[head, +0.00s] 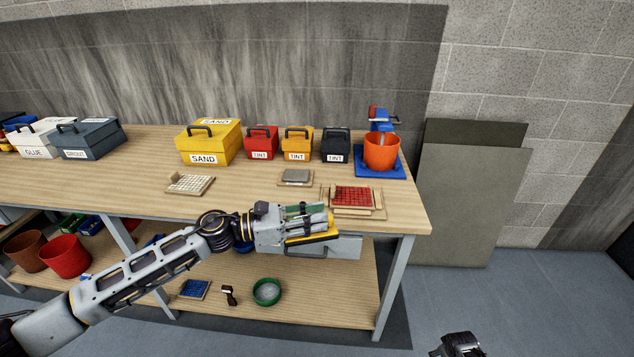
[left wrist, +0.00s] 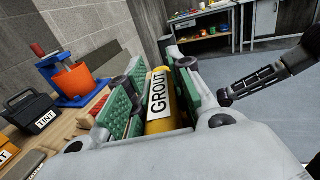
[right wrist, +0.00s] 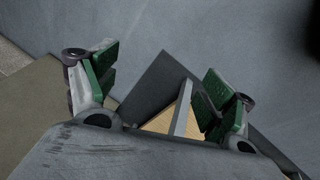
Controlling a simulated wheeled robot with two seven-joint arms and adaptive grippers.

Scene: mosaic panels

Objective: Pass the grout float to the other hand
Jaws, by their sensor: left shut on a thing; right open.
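The grout float (head: 345,247) has a yellow handle and a flat grey plate. My left gripper (head: 318,222) is shut on it, just in front of the bench's front edge. In the left wrist view the yellow float (left wrist: 157,100), labelled GROUT, lies between the green finger pads; its plate is mostly hidden. My right gripper (head: 460,346) is at the bottom edge of the head view, well apart from the float. In the right wrist view its green-padded fingers (right wrist: 160,95) are spread and empty.
The wooden bench (head: 130,180) bears a red mosaic panel (head: 352,196), tool boxes labelled SAND (head: 205,145) and TINT, and an orange bucket (head: 381,152). Its lower shelf (head: 320,300) holds a green sieve (head: 267,291). Grey boards (head: 470,200) lean on the wall. The floor (head: 540,300) at right is clear.

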